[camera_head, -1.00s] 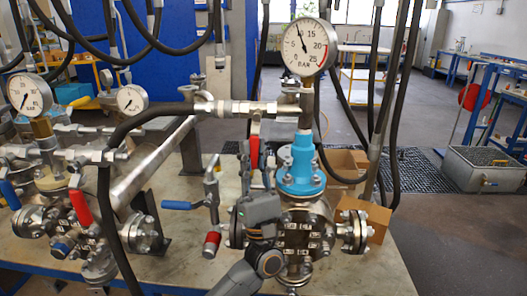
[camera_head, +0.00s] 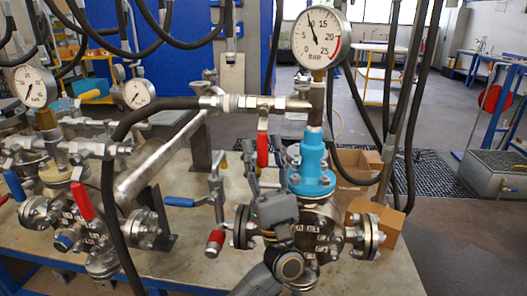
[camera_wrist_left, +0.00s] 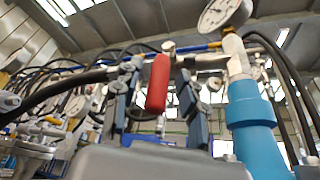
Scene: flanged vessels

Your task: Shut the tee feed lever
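The lever with a red grip (camera_head: 262,150) hangs down from the small valve on the horizontal steel pipe, left of the light-blue valve body (camera_head: 311,165). My left gripper (camera_head: 264,158) comes up from below, its fingers near the lower end of the red grip. In the left wrist view the red grip (camera_wrist_left: 158,83) shows between the two fingers (camera_wrist_left: 157,95), with space on both sides. The fingers stand apart and hold nothing that I can see. Whether the grip lies fully between the fingertips in depth is hard to tell. My right gripper is not in view.
A big pressure gauge (camera_head: 319,38) stands above the blue body. A blue-handled lever (camera_head: 180,202), another red lever (camera_head: 82,201) and a thick black hose (camera_head: 108,200) are to the left. Flanged fittings (camera_head: 362,236) and cardboard boxes (camera_head: 375,218) are at the right.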

